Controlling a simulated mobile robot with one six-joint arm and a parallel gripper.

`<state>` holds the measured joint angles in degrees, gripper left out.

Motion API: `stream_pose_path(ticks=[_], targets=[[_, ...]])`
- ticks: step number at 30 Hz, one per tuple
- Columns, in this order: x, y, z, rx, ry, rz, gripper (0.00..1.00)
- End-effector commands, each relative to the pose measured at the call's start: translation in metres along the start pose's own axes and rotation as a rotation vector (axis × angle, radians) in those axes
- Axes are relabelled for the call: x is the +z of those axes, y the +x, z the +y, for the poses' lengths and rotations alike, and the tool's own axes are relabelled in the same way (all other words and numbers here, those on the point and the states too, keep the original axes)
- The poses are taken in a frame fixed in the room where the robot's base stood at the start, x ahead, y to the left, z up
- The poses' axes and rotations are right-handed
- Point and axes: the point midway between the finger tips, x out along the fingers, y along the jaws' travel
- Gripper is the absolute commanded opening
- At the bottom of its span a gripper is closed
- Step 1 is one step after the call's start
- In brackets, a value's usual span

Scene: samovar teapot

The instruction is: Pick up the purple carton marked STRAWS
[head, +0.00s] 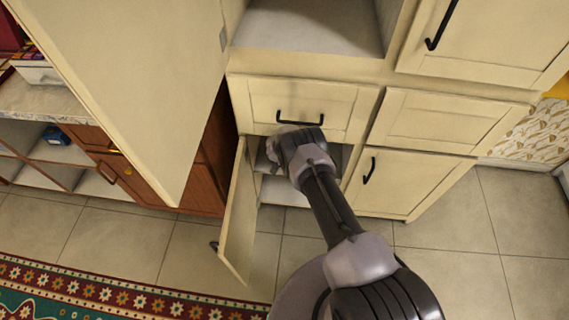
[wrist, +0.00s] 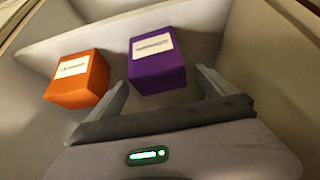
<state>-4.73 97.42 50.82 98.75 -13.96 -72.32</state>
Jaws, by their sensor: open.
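The purple carton (wrist: 157,70) with a white label stands on a pale shelf inside the cabinet in the wrist view. Its label text is too blurred to read. My gripper (wrist: 160,82) is open, with one finger on the left of the purple carton and one on the right. The carton lies between or just beyond the fingertips; I cannot tell whether they touch it. In the head view my arm reaches into the open lower cabinet (head: 270,188), and the carton and fingers are hidden there.
An orange carton (wrist: 78,82) with a white label stands left of the purple one, close to my left finger. The open cabinet door (head: 240,218) is left of my arm. A drawer front (head: 300,103) is above the opening. A closed door (head: 400,187) is at right.

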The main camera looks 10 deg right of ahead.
Motion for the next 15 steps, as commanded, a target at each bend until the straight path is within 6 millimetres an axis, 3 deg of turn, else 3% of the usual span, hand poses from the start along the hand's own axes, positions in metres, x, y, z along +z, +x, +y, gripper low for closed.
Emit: stream_pose_path(ticks=[1,3,11,12,15], targets=[[0.0047,0.0156,-0.0001,0.0,0.001,0.002,0.95],[0.0038,0.0207,-0.0001,0.0,0.001,0.001,0.95],[-0.0006,0.0188,-0.0003,0.0,-0.002,0.001,0.95],[-0.0006,0.0188,-0.0003,0.0,-0.002,0.001,0.93],[-0.0004,0.0188,-0.0002,0.0,-0.002,0.0,0.74]])
